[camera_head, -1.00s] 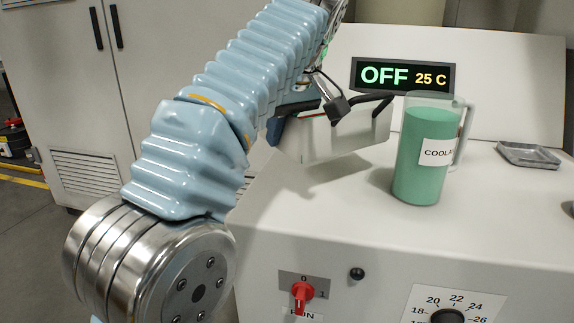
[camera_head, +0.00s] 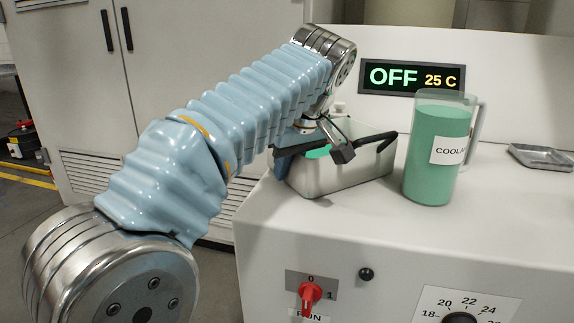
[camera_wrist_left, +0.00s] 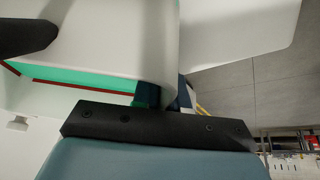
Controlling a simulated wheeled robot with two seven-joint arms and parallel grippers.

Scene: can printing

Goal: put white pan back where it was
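The white pan (camera_head: 345,177) is at the back left of the machine's top, left of the coolant jug. It looks level, on the surface or just above it; I cannot tell which. A bit of green shows inside it, also in the left wrist view, where the pan (camera_wrist_left: 110,42) fills the upper left. My left gripper (camera_head: 285,160) is at the pan's left end and appears shut on its wall, partly hidden by the wrist. In the left wrist view its dark fingertips (camera_wrist_left: 165,95) sit against the pan. My right gripper is not in view.
A jug of green coolant (camera_head: 437,155) stands close to the pan's right side. A small metal tray (camera_head: 541,157) lies farther right. The display (camera_head: 413,77) behind reads OFF, 25 C. A red switch (camera_head: 308,295) and a dial are on the front. The top's front part is clear.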

